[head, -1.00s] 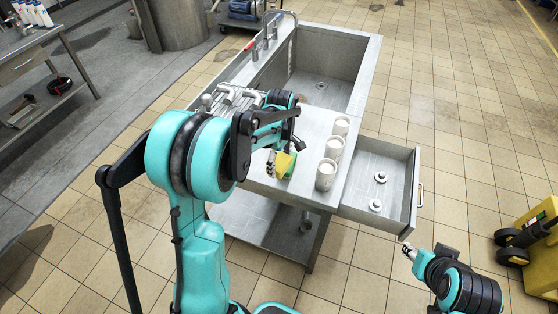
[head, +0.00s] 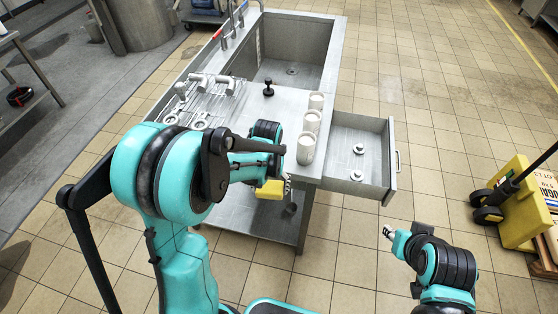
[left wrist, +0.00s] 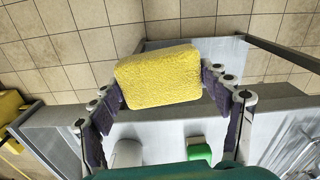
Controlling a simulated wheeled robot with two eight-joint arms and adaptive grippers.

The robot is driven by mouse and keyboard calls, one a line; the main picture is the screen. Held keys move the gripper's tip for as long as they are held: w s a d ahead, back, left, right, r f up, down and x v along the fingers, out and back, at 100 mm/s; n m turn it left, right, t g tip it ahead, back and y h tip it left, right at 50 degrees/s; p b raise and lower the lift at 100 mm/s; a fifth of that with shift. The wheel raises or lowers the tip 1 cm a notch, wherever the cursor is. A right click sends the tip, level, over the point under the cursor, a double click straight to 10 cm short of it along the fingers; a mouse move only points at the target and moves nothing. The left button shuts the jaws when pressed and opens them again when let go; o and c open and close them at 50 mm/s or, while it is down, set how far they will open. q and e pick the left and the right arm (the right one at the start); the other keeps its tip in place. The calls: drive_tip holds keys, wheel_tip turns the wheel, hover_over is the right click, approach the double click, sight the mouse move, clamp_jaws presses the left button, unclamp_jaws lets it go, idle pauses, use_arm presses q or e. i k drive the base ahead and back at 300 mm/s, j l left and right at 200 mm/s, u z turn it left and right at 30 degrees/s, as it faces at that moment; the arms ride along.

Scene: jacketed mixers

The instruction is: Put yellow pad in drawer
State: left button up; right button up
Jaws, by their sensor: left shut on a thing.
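The yellow pad (head: 270,189) is held in my left gripper (head: 274,177), off the front edge of the steel sink counter. In the left wrist view the pad (left wrist: 158,75) sits between the two fingers (left wrist: 160,88), which touch its ends. The drawer (head: 392,160) is pulled out from the counter's right side, to the right of the pad. Two small pale knobbed pieces (head: 358,148) lie in it, with bare floor around them. My right gripper (head: 388,231) is in front of the drawer, empty; its fingers are too small to read.
Three white cups (head: 305,148) stand along the counter's right edge, between pad and drawer. A green item (left wrist: 198,150) shows on the counter in the left wrist view. A black-knobbed tool (head: 268,88) and a rack (head: 205,100) stand behind.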

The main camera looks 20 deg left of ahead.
sight(353, 137)
drive_tip(key=i+l, duration=0.15)
drive_tip(key=l, duration=0.2)
drive_tip(key=i+l, duration=0.15)
drive_tip(key=l, duration=0.15)
drive_tip(key=i+l+u, duration=0.1)
drive_tip(key=l, duration=0.25)
drive_tip(key=i+l, duration=0.25)
drive_tip(key=i, duration=0.2)
drive_tip(key=i+l, duration=0.3)
drive_tip(key=i, duration=0.15)
drive_tip(key=j+u, duration=0.05)
